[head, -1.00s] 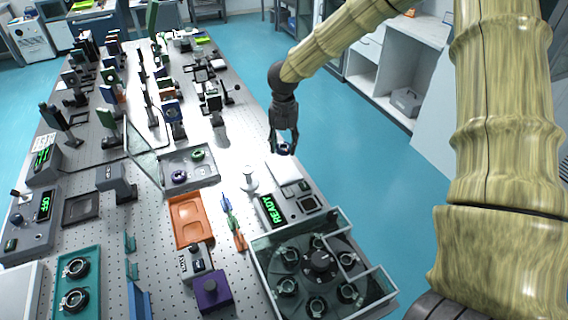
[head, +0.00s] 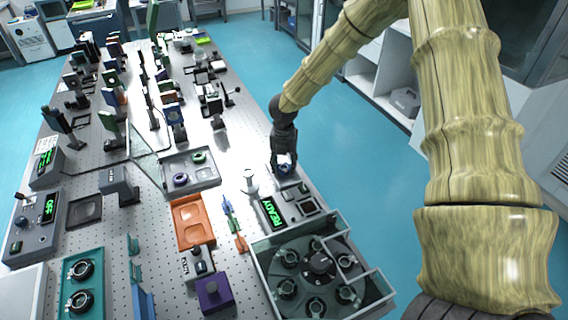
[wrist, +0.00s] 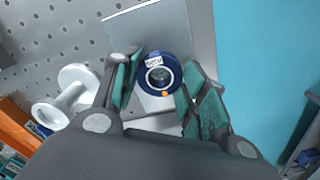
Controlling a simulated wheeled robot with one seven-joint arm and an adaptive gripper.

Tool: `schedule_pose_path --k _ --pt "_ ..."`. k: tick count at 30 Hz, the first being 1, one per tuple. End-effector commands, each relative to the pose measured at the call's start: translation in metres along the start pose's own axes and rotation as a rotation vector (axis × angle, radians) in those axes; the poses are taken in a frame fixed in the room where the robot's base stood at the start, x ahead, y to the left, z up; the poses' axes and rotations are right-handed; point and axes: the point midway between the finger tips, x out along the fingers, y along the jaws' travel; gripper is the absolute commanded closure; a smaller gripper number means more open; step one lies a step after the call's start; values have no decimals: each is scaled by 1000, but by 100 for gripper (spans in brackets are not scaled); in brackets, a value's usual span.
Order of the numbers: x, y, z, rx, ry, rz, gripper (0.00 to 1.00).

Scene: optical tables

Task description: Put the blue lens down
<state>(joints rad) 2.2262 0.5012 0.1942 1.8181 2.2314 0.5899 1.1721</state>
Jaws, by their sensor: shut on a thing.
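The blue lens (wrist: 150,66) is a dark blue ring with a white label and a small orange dot. In the wrist view it sits between the two fingers of my gripper (wrist: 158,88), which is shut on it. Below it is a light grey flat plate (wrist: 196,28); I cannot tell whether the lens touches it. In the head view my gripper (head: 284,168) is over the right edge of the table, and the lens is mostly hidden by the fingers.
A white spool-shaped post (wrist: 68,95) stands left of my gripper. The READY box (head: 272,213) and the glass-walled carousel (head: 318,265) are nearer. An orange tray (head: 191,222) lies to the left. The table edge and blue floor are to the right.

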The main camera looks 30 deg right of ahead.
Motion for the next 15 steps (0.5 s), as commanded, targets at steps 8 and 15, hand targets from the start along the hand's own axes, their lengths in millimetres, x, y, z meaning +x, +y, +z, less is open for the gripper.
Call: schedule_pose_path --k 8,15 --pt "3 0 0 0 0 0 50" --pt "2 0 0 0 0 0 36"
